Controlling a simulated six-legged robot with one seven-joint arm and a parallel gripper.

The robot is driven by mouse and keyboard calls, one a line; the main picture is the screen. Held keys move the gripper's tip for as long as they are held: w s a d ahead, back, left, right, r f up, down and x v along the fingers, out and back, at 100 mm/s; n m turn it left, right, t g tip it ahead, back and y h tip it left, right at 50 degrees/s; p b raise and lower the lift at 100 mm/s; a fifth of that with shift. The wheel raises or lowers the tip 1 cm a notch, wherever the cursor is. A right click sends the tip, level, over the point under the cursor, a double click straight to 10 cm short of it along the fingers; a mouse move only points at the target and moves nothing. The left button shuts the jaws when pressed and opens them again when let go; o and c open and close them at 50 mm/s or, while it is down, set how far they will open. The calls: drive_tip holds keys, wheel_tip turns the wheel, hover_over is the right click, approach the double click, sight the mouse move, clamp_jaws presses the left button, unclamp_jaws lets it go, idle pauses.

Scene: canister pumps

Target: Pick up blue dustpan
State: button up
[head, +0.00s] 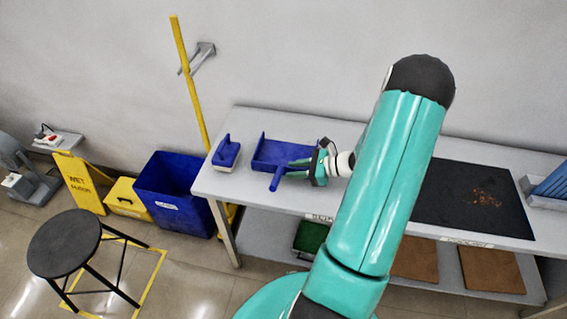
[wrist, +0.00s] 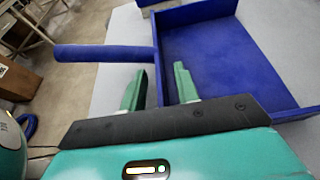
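The blue dustpan (head: 283,153) lies on the left part of the grey table, its handle pointing toward the front edge. It also shows in the wrist view (wrist: 215,60), with its handle (wrist: 105,53) reaching to the left and its pan to the right. My gripper (head: 299,168) is at the dustpan's right side in the head view, close to the handle.
A blue brush (head: 226,153) with pale bristles lies left of the dustpan on the table (head: 330,203). A black mat (head: 460,205) with brown debris lies to the right. A blue bin (head: 175,190), a yellow pole (head: 190,85) and a black stool (head: 65,243) stand left of the table.

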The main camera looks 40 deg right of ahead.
clamp_jaws()
drive_tip(key=shift+r, duration=0.1)
